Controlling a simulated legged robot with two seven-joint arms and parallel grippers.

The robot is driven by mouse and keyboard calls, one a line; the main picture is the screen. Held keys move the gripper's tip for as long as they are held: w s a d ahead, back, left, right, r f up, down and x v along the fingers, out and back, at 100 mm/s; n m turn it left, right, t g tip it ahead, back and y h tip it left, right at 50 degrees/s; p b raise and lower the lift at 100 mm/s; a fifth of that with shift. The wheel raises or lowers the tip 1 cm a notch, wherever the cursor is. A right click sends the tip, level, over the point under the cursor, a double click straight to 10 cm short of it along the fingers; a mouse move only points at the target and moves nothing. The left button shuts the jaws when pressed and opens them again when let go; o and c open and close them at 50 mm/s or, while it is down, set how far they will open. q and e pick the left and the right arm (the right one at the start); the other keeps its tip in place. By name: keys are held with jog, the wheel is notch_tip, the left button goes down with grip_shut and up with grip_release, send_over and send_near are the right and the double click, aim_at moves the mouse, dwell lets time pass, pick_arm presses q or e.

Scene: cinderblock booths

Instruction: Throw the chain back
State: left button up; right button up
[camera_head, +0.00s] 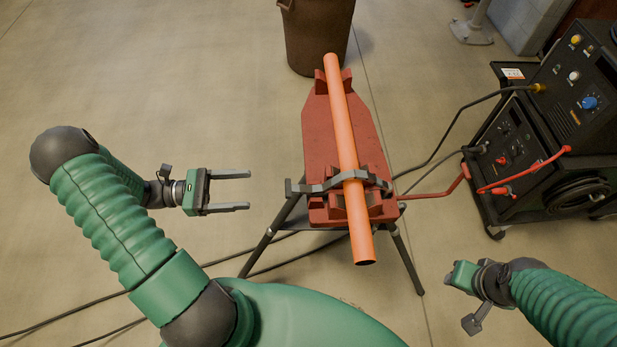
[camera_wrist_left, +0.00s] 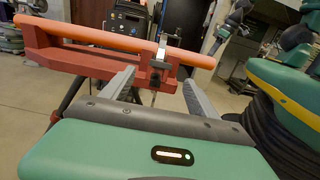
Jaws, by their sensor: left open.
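An orange pipe (camera_head: 345,140) lies lengthwise on a red pipe stand (camera_head: 318,125) with dark legs. The grey chain (camera_head: 338,182) crosses over the pipe near its front end, and its left end sticks out past the stand. In the left wrist view, a grey metal piece, seemingly the chain (camera_wrist_left: 160,56), stands at the pipe between my fingers. My left gripper (camera_head: 249,190) is open and empty, left of the chain's end and apart from it, fingers pointing right. My right gripper (camera_head: 450,277) is low at the right, away from the stand; its fingers cannot be made out.
A brown bin (camera_head: 318,35) stands behind the pipe's far end. The floor at the left is clear except for cables.

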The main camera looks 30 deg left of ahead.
aim_at(291, 187)
pick_arm(q)
jog(key=p+x, duration=0.1)
jog(key=x, duration=1.3)
jog(key=shift+d, duration=0.2)
jog(key=shift+w+d, duration=0.2)
jog(key=shift+d, duration=0.25)
jog(key=shift+a, duration=0.1)
grip_shut()
